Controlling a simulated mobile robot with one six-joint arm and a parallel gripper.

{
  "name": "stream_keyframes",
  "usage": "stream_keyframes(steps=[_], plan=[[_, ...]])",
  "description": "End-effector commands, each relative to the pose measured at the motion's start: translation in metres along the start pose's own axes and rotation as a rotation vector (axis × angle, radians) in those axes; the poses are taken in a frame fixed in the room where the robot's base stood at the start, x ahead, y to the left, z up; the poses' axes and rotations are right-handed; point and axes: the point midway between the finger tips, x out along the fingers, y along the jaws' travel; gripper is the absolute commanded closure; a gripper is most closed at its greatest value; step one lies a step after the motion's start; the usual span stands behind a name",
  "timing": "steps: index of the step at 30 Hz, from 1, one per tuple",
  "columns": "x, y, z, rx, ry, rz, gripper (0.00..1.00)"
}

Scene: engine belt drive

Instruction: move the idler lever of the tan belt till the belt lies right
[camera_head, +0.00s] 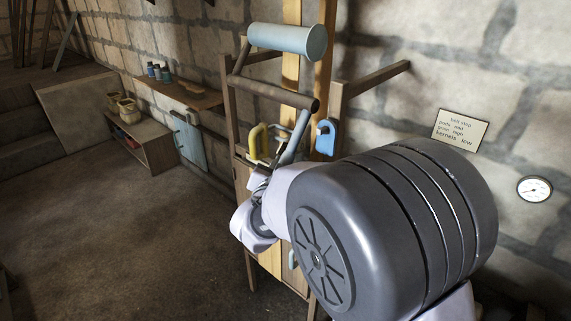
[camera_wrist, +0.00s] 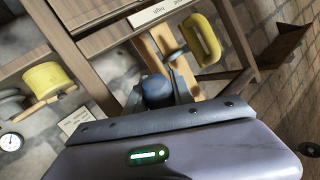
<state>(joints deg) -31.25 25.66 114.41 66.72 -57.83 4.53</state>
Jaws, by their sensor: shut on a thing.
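In the wrist view my gripper (camera_wrist: 160,98) is shut on a blue rounded knob (camera_wrist: 156,87). A tan strip (camera_wrist: 150,53) runs behind the knob; I cannot tell whether it is the belt. In the head view two tan upright strips (camera_head: 291,72) pass behind the blue roller (camera_head: 287,39) on a wooden frame; how the belt lies on its pulleys cannot be made out. A yellow handle (camera_head: 258,143) and a blue handle (camera_head: 326,137) are on the frame. The yellow handle also shows in the wrist view (camera_wrist: 204,38), apart from my gripper. My arm hides the fingertips in the head view.
A sign (camera_head: 460,129) and a round gauge (camera_head: 534,189) are on the stone wall at the right. A shelf (camera_head: 185,93) with small blue jars and a low cabinet (camera_head: 144,140) stand at the left. The floor (camera_head: 130,235) at the left is clear.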

Motion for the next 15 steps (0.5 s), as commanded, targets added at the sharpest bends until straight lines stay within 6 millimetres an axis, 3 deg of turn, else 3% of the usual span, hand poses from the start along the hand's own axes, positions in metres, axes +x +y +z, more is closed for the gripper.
stream_keyframes(steps=[2, 3, 5, 15], plan=[[0.0000, -0.0015, -0.0013, 0.003, 0.003, -0.003, 1.00], [0.0000, -0.0016, -0.0014, 0.003, 0.004, -0.003, 0.63], [0.0000, -0.0015, -0.0014, 0.002, 0.004, -0.003, 0.51], [-0.0024, -0.0011, -0.0012, 0.001, 0.003, -0.002, 0.50]])
